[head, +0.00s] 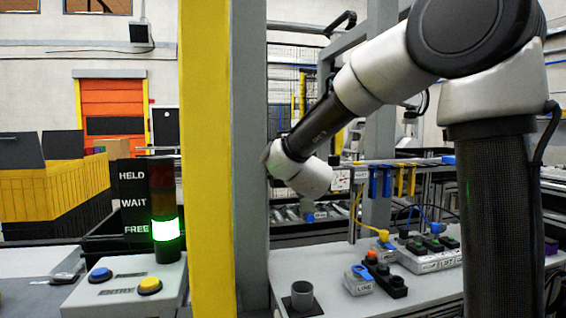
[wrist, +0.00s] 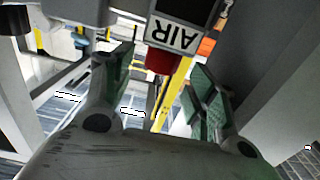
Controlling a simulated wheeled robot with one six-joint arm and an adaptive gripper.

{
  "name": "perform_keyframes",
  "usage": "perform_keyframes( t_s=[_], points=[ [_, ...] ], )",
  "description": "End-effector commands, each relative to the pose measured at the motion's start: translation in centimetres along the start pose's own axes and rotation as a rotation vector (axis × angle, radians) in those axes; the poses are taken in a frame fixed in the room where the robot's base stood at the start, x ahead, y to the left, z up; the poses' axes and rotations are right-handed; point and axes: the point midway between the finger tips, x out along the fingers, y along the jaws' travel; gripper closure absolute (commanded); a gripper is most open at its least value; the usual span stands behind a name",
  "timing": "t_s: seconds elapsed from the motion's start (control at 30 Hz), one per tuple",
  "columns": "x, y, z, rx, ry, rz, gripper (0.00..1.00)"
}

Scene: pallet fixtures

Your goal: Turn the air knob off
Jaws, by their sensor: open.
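The AIR label (wrist: 173,34) shows upside down at the top of the wrist view, on a dark box. A red part, seemingly the air knob (wrist: 162,60), sticks out just below the label and is partly hidden by it. My gripper (wrist: 161,66) is open, with one green-padded finger on each side of the red part in the picture. I see no contact, and the depth between fingertips and knob is hard to tell. In the head view my gripper and the knob are hidden behind the grey and yellow post (head: 205,160).
A signal tower (head: 165,210) glows green beside FREE. A box with blue and yellow buttons (head: 125,285) stands at the lower left. The post stands close to my wrist.

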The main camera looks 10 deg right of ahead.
Motion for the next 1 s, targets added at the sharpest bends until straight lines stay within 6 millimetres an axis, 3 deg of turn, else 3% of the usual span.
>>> perform_keyframes(
  t_s=[0.2,0.47,0.57,0.73,1.0],
  points=[
    [2.2,0.0,0.0,0.002,0.000,0.001,0.42],
    [2.5,0.0,0.0,0.002,0.000,0.001,0.42],
    [2.5,0.0,0.0,0.002,0.000,0.001,0.55],
    [2.5,0.0,0.0,0.002,-0.001,0.001,0.86],
    [2.6,-0.1,-0.1,0.004,0.005,0.046,0.88]
  ],
)
